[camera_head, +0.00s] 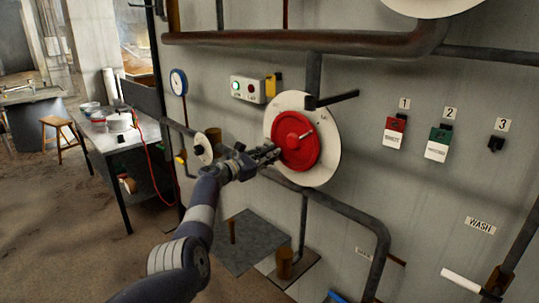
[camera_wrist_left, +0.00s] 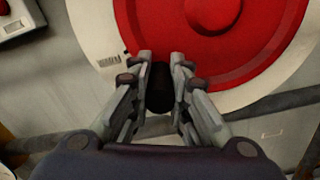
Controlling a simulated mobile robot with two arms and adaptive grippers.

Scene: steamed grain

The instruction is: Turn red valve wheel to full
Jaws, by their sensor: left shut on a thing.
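The red valve wheel (camera_head: 303,150) is a round disc with a small hub, set before a white round plate (camera_head: 325,118) on the grey wall. In the left wrist view the red wheel (camera_wrist_left: 250,32) fills the top. My left gripper (camera_head: 274,153) is at the wheel's left edge. In the left wrist view its fingers (camera_wrist_left: 160,65) are closed around a dark, upright-looking handle (camera_wrist_left: 159,90) at the wheel's rim. The plate carries small markings, too small to read. My right gripper is out of view.
A black bar (camera_head: 335,99) sticks out above the wheel. Rusty pipes (camera_head: 290,40) run overhead, and a grey pipe (camera_head: 350,212) bends below.

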